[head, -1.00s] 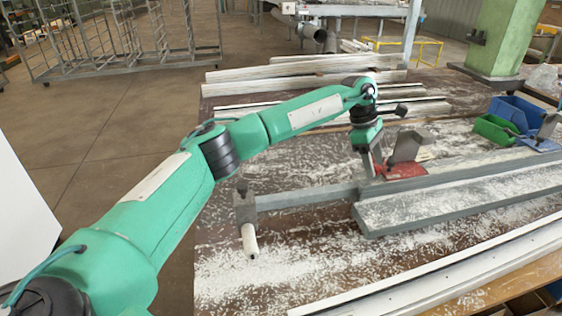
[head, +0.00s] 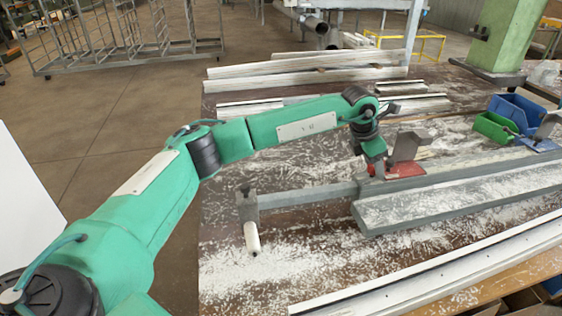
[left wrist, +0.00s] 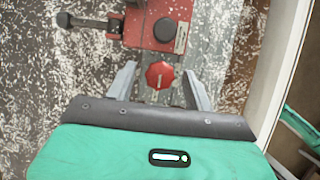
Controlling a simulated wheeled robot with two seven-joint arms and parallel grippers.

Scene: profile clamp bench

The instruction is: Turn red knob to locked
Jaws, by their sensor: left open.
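The red knob (left wrist: 160,75) has a lobed rim and shows in the left wrist view, just below the red clamp block (left wrist: 152,28). A small pale mark shows on its face. My left gripper (left wrist: 159,68) is open, with one grey finger on each side of the knob and a gap on both sides; I cannot tell how far above it the fingertips are. In the head view my left gripper (head: 375,167) points down beside the red clamp base (head: 408,169), and the knob is hidden there. My right gripper is not in view.
A black-handled lever (left wrist: 88,22) reaches left from the clamp block, which carries a round black knob (left wrist: 165,30). A grey rail (head: 305,197) and a long profile (head: 460,195) lie on the chip-covered bench. Green (head: 494,128) and blue (head: 520,112) bins stand at right.

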